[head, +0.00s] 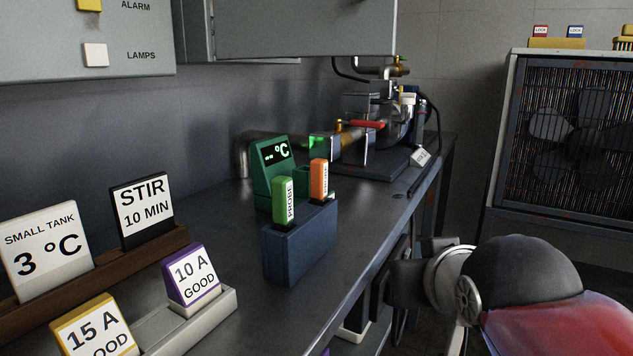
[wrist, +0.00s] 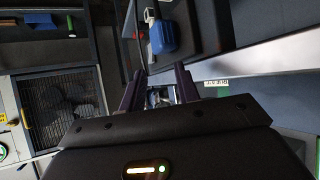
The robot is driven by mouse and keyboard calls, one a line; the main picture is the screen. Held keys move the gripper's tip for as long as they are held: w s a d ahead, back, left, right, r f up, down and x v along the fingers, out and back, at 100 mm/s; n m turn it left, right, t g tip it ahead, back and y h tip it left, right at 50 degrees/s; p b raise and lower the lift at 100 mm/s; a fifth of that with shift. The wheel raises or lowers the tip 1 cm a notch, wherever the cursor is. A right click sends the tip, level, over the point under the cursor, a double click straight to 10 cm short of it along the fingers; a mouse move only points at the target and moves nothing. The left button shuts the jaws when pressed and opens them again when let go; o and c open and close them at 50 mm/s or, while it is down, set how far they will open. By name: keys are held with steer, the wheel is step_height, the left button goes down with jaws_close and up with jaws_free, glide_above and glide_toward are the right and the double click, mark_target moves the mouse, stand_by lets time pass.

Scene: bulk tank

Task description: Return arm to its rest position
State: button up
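In the wrist view my gripper (wrist: 160,72) is open, its two dark fingers apart. I see nothing held between them, only a small pale patch of background. In the head view my arm shows at the lower right, off the bench's front edge; its black and silver joint and red-grey link are in front, and the gripper's fingers cannot be made out there. The steel bench (head: 225,225) stands to the left of the arm.
On the bench are a blue holder (head: 297,252) with a green probe (head: 283,199) and an orange probe (head: 318,178), a green °C display (head: 270,172), and a pump with a red lever (head: 366,124). Label cards (head: 142,212) stand nearer. A fan unit (head: 570,140) is at right.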

steer(key=s+d+f+g, duration=0.1)
steer(key=s+f+g, duration=0.3)
steer(key=f, duration=0.5)
steer(key=s+d+f+g, duration=0.1)
steer(key=s+f+g, duration=0.1)
steer(key=s+f, duration=0.5)
step_height(320, 180, up, 12)
steer(key=w+p, duration=0.2)
steer(key=p, duration=1.1)
steer(key=shift+r, duration=0.15)
